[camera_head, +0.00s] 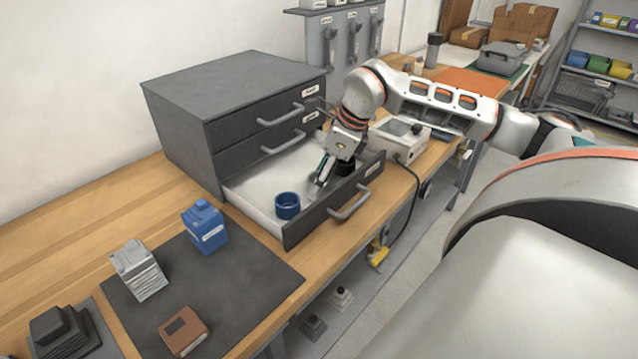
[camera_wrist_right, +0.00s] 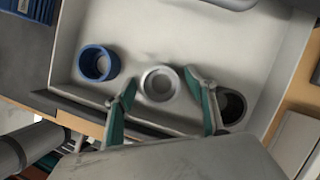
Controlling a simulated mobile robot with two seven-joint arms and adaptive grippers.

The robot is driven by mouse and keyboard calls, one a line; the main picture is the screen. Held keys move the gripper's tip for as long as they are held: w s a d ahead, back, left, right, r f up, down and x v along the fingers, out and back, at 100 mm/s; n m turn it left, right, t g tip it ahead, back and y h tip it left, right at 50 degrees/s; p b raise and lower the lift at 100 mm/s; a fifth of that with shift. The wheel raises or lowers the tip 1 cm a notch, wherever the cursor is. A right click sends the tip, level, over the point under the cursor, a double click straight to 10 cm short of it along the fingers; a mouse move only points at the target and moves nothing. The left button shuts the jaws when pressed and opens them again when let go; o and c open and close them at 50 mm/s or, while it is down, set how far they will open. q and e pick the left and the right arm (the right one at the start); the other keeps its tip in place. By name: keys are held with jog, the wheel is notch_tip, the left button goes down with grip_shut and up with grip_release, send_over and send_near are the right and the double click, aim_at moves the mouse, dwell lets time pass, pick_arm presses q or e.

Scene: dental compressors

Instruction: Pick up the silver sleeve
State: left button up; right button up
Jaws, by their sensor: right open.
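The silver sleeve (camera_wrist_right: 159,84) stands in the open drawer, seen from above in the right wrist view as a pale ring with a hollow middle. My right gripper (camera_head: 322,180) points down into the drawer; its green-padded fingers show in the right wrist view. It is open, with one fingertip on either side of the silver sleeve, and I cannot tell how far above it they are. In the head view the gripper hides most or all of the sleeve. My left gripper is not in view.
A blue sleeve (camera_head: 287,205) stands left of the silver one, and a dark sleeve (camera_wrist_right: 231,105) is close to the right finger. The drawer's front wall (camera_head: 335,205) is near the gripper. A dark mat (camera_head: 245,280) carries small boxes.

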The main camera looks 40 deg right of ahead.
jog(key=c, duration=1.2)
jog(key=shift+r, duration=0.1)
